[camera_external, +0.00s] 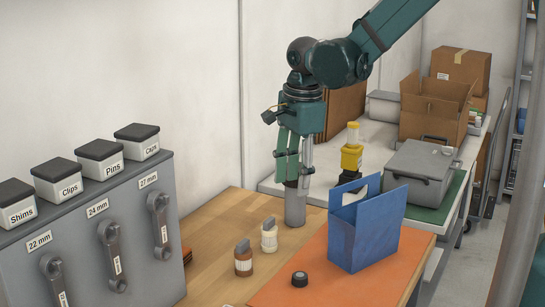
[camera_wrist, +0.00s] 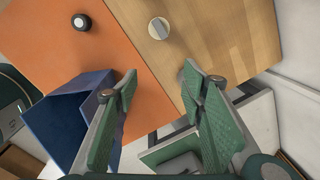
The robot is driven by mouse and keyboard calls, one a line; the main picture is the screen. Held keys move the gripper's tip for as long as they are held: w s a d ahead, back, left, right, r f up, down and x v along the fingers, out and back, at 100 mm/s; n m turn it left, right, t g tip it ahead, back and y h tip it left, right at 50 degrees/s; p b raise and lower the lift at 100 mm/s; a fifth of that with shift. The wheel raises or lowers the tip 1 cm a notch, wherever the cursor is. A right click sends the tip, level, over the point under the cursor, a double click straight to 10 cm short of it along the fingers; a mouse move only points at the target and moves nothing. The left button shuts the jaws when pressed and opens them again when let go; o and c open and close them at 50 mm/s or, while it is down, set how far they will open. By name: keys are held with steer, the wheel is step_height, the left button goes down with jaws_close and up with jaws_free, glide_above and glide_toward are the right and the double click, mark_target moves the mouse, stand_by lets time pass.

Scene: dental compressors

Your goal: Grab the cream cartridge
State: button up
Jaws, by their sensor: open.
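The cream cartridge (camera_external: 269,235) stands upright on the wooden table top, a small cream bottle with a grey flat top. In the wrist view a round cream piece with a grey top (camera_wrist: 158,28) looks like it from above, ahead of the fingertips. My gripper (camera_external: 297,176) is above the table, behind and to the right of the cartridge and apart from it. Its fingers point down. In the wrist view my gripper (camera_wrist: 160,80) is open with nothing between the fingers.
A brown cartridge (camera_external: 243,260) stands beside the cream one, front left. A blue holder (camera_external: 366,235) and a black cap (camera_external: 299,279) are on the orange mat (camera_external: 270,295). A grey cabinet (camera_external: 85,235) is at left.

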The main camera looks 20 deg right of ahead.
mark_target(269, 220)
steer(key=a+f+m, duration=0.1)
steer(key=a+f, duration=0.3)
steer(key=s+a+f+m, duration=0.1)
steer(key=a+f, duration=0.1)
steer(key=f, duration=0.1)
steer(key=shift+a+f+m+g+h+b, duration=0.1)
steer(key=shift+a+m+g+h+b, duration=0.2)
steer(key=shift+a+g, duration=0.1)
steer(key=shift+w+f, duration=0.1)
steer(key=shift+f, duration=1.2)
steer(key=shift+f, duration=0.1)
steer(key=shift+d+f, duration=0.1)
steer(key=shift+f, duration=2.35)
steer(key=shift+c, duration=0.5)
steer(key=c, duration=0.9)
